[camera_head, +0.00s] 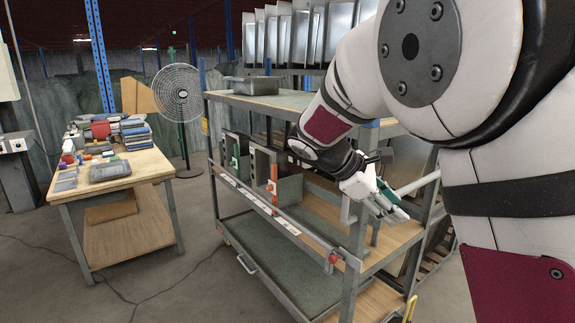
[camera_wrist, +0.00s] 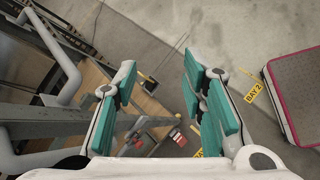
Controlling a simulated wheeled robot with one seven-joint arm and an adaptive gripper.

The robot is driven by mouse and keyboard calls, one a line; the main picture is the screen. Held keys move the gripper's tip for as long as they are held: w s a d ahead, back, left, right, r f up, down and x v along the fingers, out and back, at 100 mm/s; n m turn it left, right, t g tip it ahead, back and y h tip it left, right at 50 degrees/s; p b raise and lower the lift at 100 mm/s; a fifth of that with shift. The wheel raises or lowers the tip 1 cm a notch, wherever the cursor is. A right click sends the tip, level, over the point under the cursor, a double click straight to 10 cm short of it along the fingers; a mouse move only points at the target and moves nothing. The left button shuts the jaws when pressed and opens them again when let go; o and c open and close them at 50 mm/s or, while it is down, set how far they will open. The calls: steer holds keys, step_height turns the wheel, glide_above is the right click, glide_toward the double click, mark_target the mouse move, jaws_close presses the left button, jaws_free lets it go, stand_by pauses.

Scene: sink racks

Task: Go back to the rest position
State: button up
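My gripper (camera_head: 388,200) is in front of the right part of a metal rack cart (camera_head: 352,240) in the head view, close to the cart's corner post and handle. In the wrist view my gripper (camera_wrist: 158,75) shows its two teal-padded fingers apart, with nothing between them. Below the gap are the floor and the edge of a wooden shelf. Whether any part of the gripper touches the cart is hard to tell.
A work table (camera_head: 125,172) with a grey tray (camera_head: 110,171) and small items stands at left. A fan (camera_head: 178,95) stands behind. Floor between table and cart is clear.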

steer(key=s+d+r+m+y+p, duration=0.1)
steer(key=s+r+m+y, duration=0.15)
steer(key=s, duration=0.55)
steer(key=s+d+r+m+y+p, duration=0.1)
steer(key=s+r+m+y, duration=0.2)
steer(key=s, duration=0.5)
steer(key=s+a+m+t+y+p, duration=0.1)
steer(key=s+m, duration=0.3)
steer(key=s, duration=0.5)
steer(key=s+a+f+m+t+y+p, duration=0.1)
steer(key=s+a+m+y, duration=0.2)
steer(key=s, duration=0.6)
steer(key=shift+a+m+t, duration=0.4)
steer(key=shift+m, duration=0.25)
